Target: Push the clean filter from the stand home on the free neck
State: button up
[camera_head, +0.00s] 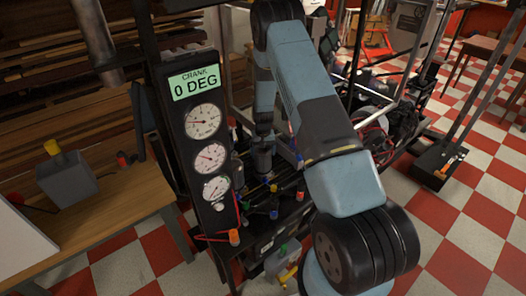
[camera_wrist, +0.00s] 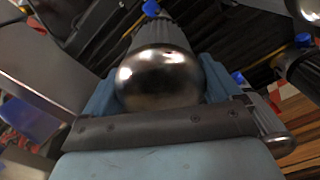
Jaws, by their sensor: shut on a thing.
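My gripper (camera_wrist: 158,84) is shut on a shiny, round-ended metal thing with a grey ribbed body, which I take to be the clean filter (camera_wrist: 158,70). One pale blue finger lies on each side of it. A blue tip (camera_wrist: 151,8) shows just beyond its far end. In the head view my gripper (camera_head: 263,138) points down among the machine parts, over a dark grey cylinder (camera_head: 262,160). I cannot tell the free neck or the stand apart there, nor whether the filter touches a neck.
A gauge panel (camera_head: 196,140) reading "CRANK 0 DEG" stands close left of my gripper. A wooden bench (camera_head: 95,222) with a grey box (camera_head: 68,182) is at the left. Another metal dome (camera_wrist: 308,10) and a dark cylinder (camera_wrist: 306,72) lie close by at the right in the wrist view.

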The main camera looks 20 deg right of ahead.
jog(key=shift+f, duration=0.15)
jog(key=o, duration=0.7)
